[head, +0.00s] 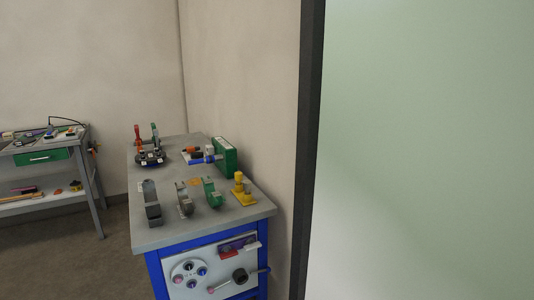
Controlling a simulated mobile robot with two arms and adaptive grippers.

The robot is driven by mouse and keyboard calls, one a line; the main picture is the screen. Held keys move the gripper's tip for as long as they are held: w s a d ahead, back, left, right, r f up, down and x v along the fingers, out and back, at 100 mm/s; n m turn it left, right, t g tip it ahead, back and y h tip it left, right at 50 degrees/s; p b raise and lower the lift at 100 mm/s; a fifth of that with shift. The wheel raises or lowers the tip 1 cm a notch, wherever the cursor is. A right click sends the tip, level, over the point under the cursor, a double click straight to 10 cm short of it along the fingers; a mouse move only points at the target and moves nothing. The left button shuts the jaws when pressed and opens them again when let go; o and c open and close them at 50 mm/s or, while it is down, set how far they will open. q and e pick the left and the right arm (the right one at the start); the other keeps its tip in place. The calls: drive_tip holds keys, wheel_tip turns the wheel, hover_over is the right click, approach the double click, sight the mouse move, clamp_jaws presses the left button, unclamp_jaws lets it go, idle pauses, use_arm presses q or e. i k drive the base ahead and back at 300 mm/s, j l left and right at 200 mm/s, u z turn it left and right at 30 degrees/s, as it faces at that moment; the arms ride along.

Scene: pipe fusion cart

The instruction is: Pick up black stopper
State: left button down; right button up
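No piece can be told for certain as the black stopper at this size. A black round piece (240,276) sits on the white front panel (217,268) of the blue cart. A dark piece with an upright plate (152,204) stands at the left of the cart's grey top (165,236). A black cluster of small parts (151,158) lies farther back on the top. Neither of my grippers is in view.
A grey clamp-like piece (184,201), a green one (211,193) and a yellow piece (242,190) stand along the top. A green box (225,155) is by the wall. A workbench (45,156) stands left, with open floor between. A pale panel fills the right.

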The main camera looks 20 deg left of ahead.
sight(194, 155)
drive_tip(key=i+j, duration=0.15)
drive_tip(key=j, duration=0.75)
drive_tip(key=i+j, duration=0.15)
drive_tip(key=j, duration=0.45)
drive_tip(key=j+u, duration=0.1)
drive_tip(key=j, duration=0.5)
drive_tip(key=i+j, duration=0.15)
drive_tip(key=j, duration=0.4)
drive_tip(key=i+j, duration=0.1)
drive_tip(key=j, duration=0.5)
